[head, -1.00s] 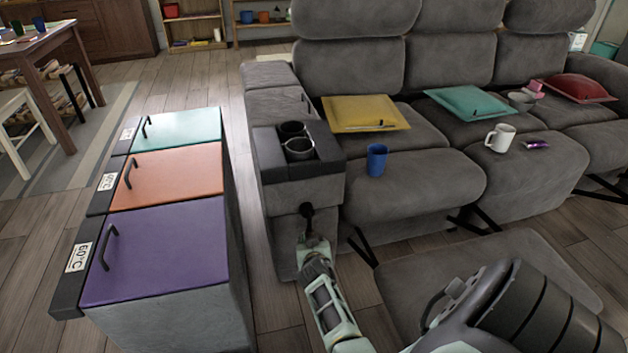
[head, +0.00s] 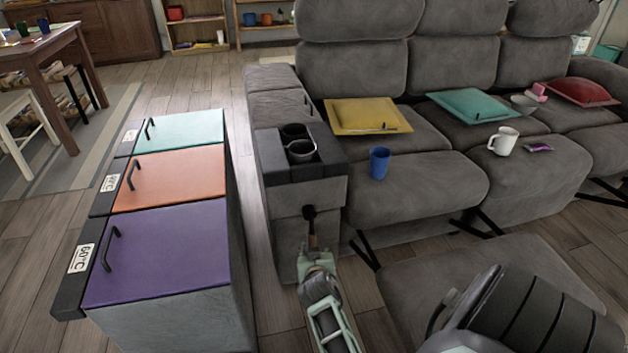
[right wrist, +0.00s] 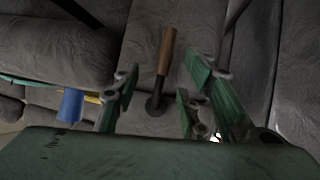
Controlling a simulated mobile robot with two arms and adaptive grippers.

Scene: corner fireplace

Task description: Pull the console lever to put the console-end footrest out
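The console lever (head: 311,228) is on the front face of the console (head: 325,194), with a black pivot and a brown handle that points down and outward. In the right wrist view the lever's wooden handle (right wrist: 166,52) shows between the spread fingers. My right gripper (head: 318,260) is open at the handle's lower end; its fingers (right wrist: 162,68) stand apart on both sides, with gaps visible. The console-end footrest (head: 405,290) is a grey pad out in front of the seat on black struts, partly hidden by my arm. My left gripper is not in view.
A blue cup (head: 378,163) stands on the near seat, a white mug (head: 503,142) on the middle one. A cabinet with coloured lids (head: 165,250) stands left, with a narrow floor strip between.

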